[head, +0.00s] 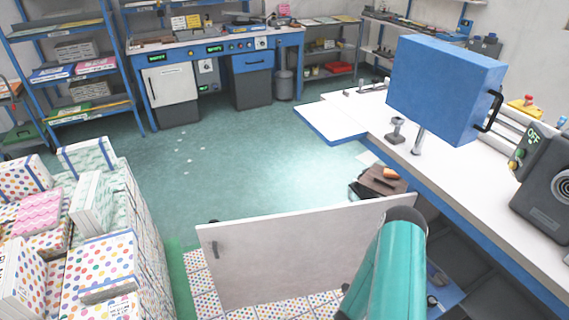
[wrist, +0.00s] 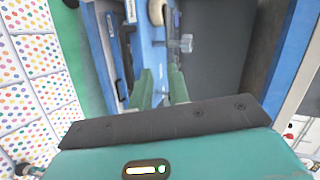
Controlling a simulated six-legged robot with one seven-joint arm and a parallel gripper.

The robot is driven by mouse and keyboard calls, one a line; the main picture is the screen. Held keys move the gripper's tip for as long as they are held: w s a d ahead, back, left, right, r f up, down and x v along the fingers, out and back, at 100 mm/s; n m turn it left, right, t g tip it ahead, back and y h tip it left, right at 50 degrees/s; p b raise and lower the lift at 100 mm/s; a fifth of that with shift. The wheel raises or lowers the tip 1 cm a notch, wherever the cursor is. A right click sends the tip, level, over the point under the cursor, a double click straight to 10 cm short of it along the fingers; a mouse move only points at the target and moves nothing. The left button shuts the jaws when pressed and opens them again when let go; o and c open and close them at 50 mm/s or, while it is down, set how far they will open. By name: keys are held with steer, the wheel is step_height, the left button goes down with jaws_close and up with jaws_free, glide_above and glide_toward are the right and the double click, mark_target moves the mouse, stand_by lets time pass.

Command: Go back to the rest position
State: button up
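My teal arm reaches down at the lower right of the head view, and my gripper itself is hidden there. In the wrist view my gripper (wrist: 161,85) shows two green fingers standing apart with a gap between them. Blue parts show behind and between the fingers, and I see nothing clearly held. A pale cabinet door (head: 300,250) stands open beside my arm, under the white worktable (head: 450,170).
Stacked dotted boxes (head: 105,265) fill the lower left. A blue box-shaped machine (head: 445,88) and a dark device with an OFF display (head: 545,185) stand on the worktable. Dark bags (head: 382,182) lie past the door.

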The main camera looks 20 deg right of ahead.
steer(key=w+a+r+n+t+y, duration=0.2)
steer(key=w+r+n, duration=0.2)
steer(key=w+r, duration=0.45)
steer(key=w+a+r+n+t+y, duration=0.1)
steer(key=w+a+r+n+y, duration=0.15)
steer(key=w+r, duration=0.6)
steer(key=w+a+r+n+t+y, duration=0.15)
steer(key=a+r+n, duration=0.3)
steer(key=r, duration=0.45)
steer(key=w+a+r+n+g+y, duration=0.1)
steer(key=a+r+n+y, duration=0.25)
steer(key=a+r, duration=0.4)
steer(key=s+a+r+n+y, duration=0.1)
steer(key=s+a+r+n, duration=0.35)
steer(key=r, duration=0.35)
steer(key=s+a+r+n+y, duration=0.1)
steer(key=s+a+r+n, duration=0.4)
steer(key=r, duration=0.3)
steer(key=s+a+r+n+g, duration=0.1)
steer(key=s+a+r+n, duration=0.2)
steer(key=s, duration=0.6)
steer(key=s+a+r+n+g+y, duration=0.1)
steer(key=s+a+r+n+g, duration=0.1)
steer(key=s, duration=0.7)
steer(key=shift+s+a+r+n, duration=0.35)
steer(key=shift+a+r+n, duration=0.35)
